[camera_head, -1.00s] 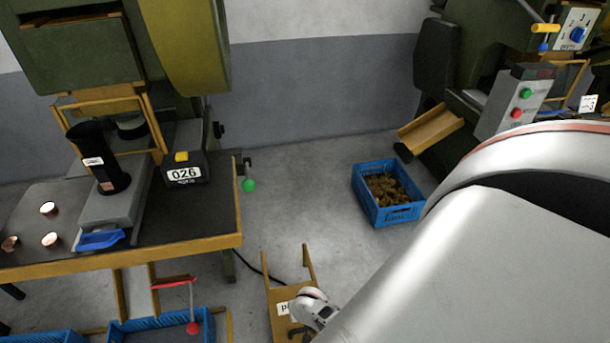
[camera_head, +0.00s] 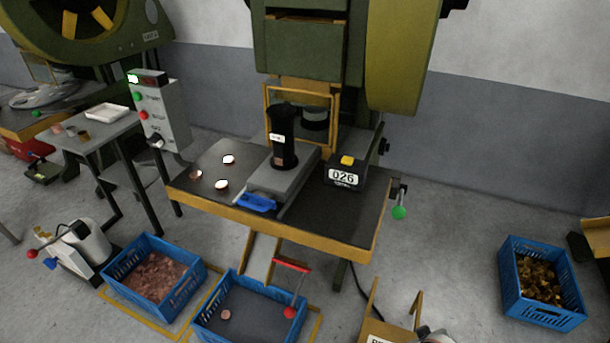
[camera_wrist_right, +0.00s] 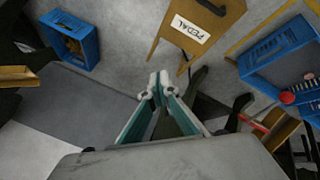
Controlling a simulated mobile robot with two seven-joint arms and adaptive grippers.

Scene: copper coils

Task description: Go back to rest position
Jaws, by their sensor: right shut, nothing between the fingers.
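My right gripper (camera_wrist_right: 158,88) shows in the right wrist view with its fingertips together and nothing between them. It hangs above the floor, apart from the wooden pedal box (camera_wrist_right: 199,27) beyond it. In the head view a small grey part of my right arm shows at the bottom edge beside the pedal box (camera_head: 388,328). My left gripper is in neither view. Three copper cups, one of them here (camera_head: 222,184), stand on the press table (camera_head: 300,222), left of the black cylinder (camera_head: 283,145).
A blue crate (camera_head: 207,330) under the table chute holds one copper piece. Another blue crate (camera_head: 187,307) with copper scrap stands to its left. A blue crate with brass-coloured pieces (camera_head: 545,317) stands at the right. Floor between the table and that crate is clear.

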